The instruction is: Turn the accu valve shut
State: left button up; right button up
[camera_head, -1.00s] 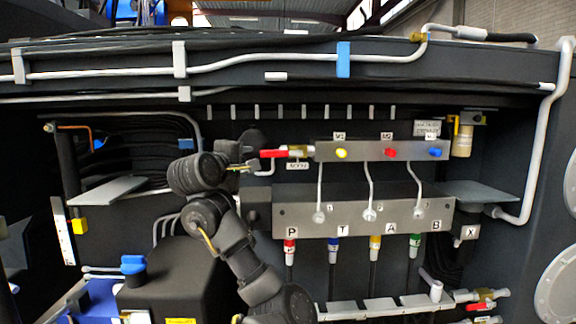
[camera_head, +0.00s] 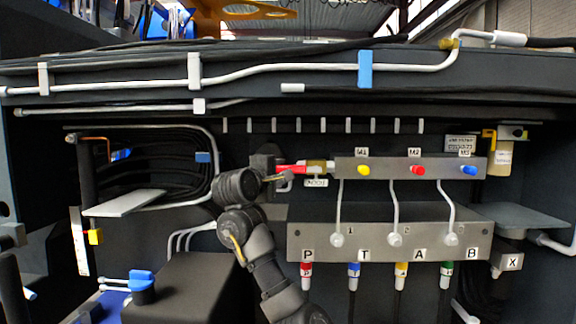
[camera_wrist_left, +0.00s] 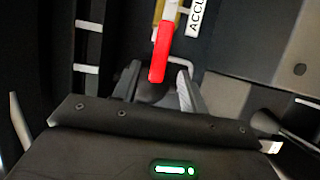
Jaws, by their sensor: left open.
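The accu valve has a red lever handle (camera_head: 291,169) and a brass body (camera_head: 318,166) at the left end of the grey gauge block in the head view. The handle points left, roughly level. My left gripper (camera_head: 276,174) is at its free left end. In the left wrist view the red handle (camera_wrist_left: 161,52) reaches down between the two open fingers of my left gripper (camera_wrist_left: 157,80). Whether either finger touches it cannot be told. The ACCU label (camera_wrist_left: 196,18) is beside the valve. My right gripper is not in view.
The grey block (camera_head: 410,168) with yellow, red and blue caps is right of the valve. A larger manifold (camera_head: 390,243) with hoses is below. A bundle of black hoses (camera_head: 165,165) and a grey plate (camera_head: 123,203) are to the left.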

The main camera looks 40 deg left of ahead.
aim_at(288, 166)
pick_arm(q)
jog(key=shift+w+a+r, duration=0.15)
jog(key=shift+w, duration=0.25)
jog(key=p+x, duration=0.4)
jog(key=x, duration=0.1)
jog(key=shift+w, duration=0.2)
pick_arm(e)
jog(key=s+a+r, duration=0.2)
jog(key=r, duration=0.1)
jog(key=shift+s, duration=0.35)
pick_arm(q)
jog(key=shift+c, duration=0.2)
grip_shut()
